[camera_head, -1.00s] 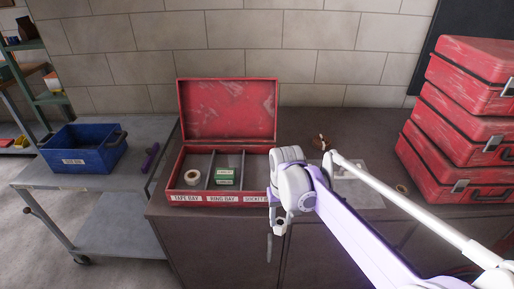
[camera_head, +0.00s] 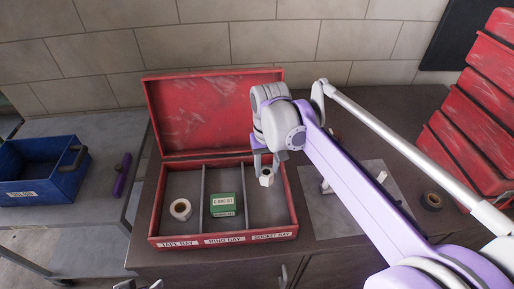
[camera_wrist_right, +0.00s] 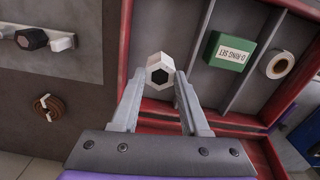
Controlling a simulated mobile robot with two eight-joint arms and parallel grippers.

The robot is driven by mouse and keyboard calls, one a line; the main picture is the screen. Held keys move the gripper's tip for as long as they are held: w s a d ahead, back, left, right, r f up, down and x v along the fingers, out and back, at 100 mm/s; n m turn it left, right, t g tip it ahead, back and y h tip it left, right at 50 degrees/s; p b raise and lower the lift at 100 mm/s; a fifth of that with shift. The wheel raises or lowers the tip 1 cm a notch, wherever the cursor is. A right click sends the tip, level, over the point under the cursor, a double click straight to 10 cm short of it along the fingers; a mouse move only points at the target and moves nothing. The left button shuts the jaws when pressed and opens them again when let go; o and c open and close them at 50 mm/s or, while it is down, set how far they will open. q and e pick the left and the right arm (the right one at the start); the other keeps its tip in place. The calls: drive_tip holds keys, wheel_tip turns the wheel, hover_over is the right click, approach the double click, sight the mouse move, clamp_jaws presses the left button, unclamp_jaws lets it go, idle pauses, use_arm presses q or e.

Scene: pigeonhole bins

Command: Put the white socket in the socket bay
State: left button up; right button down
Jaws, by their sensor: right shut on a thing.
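The white socket (camera_head: 267,178) is held between the fingertips of my right gripper (camera_head: 266,170), which is shut on it. In the right wrist view the socket (camera_wrist_right: 159,68) is a white hexagonal piece with a dark hole, between the two fingers of my right gripper (camera_wrist_right: 159,82). It hangs above the socket bay (camera_head: 268,215), the right compartment of the open red case (camera_head: 153,222). I see nothing lying in that bay. At the bottom edge of the head view, a small part that may be my left gripper (camera_head: 138,285) shows; its jaws are unclear.
A tape roll (camera_head: 180,209) lies in the tape bay and a green O-ring box (camera_head: 223,204) in the ring bay. The raised lid (camera_head: 215,115) stands behind. Red cases (camera_head: 480,130) and a dark roll (camera_head: 432,201) are at right. A blue bin (camera_head: 40,172) is at left.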

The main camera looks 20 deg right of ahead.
use_arm(q)
drive_tip(key=shift+s+r, duration=0.15)
use_arm(e)
drive_tip(key=shift+s+r, duration=0.15)
drive_tip(key=shift+s, duration=0.05)
use_arm(q)
drive_tip(key=shift+s+f+b, duration=0.2)
drive_tip(key=shift+f+b, duration=0.4)
drive_tip(key=shift+f, duration=0.2)
drive_tip(key=shift+s+f+b, duration=0.15)
drive_tip(key=shift+f+b, duration=0.45)
drive_tip(key=shift+f, duration=0.15)
drive_tip(key=shift+s+f+b, duration=0.2)
drive_tip(key=shift+f+b, duration=0.4)
drive_tip(key=shift+f, duration=0.2)
use_arm(e)
drive_tip(key=shift+f, duration=3.65)
use_arm(q)
drive_tip(key=shift+f+b, duration=0.35)
use_arm(e)
drive_tip(key=shift+f, duration=0.5)
drive_tip(key=shift+c, duration=1.6)
unclamp_jaws()
drive_tip(key=shift+w+r+p, duration=0.1)
drive_tip(key=shift+r+p, duration=2.7)
drive_tip(key=shift+r, duration=1.75)
use_arm(q)
wheel_tip(320, 180, up, 7)
drive_tip(key=w, duration=0.2)
